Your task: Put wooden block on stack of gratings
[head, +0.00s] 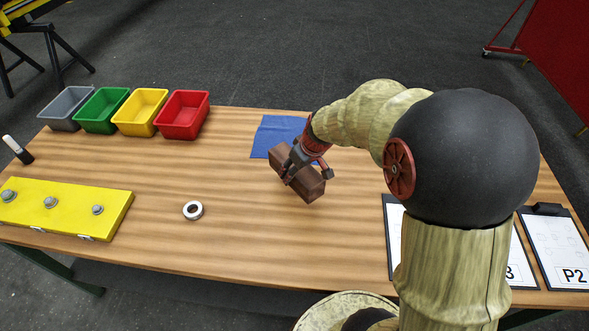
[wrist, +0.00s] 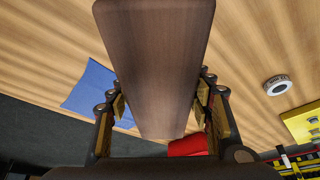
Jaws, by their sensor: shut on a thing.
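A brown wooden block (head: 308,184) is held in my gripper (head: 298,168) above the middle of the table. In the wrist view the block (wrist: 155,60) fills the centre, with the fingers of my gripper (wrist: 160,108) closed on its two sides. The block looks tilted in the head view. I see no stack of gratings in either view; my arm hides part of the table's right side.
The wooden table (head: 240,240) holds a blue cloth (head: 272,137), a white ring (head: 193,210), a yellow panel (head: 65,208) and grey, green, yellow and red bins (head: 183,115). Clipboards, one marked P2 (head: 558,245), lie at right. The front middle is clear.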

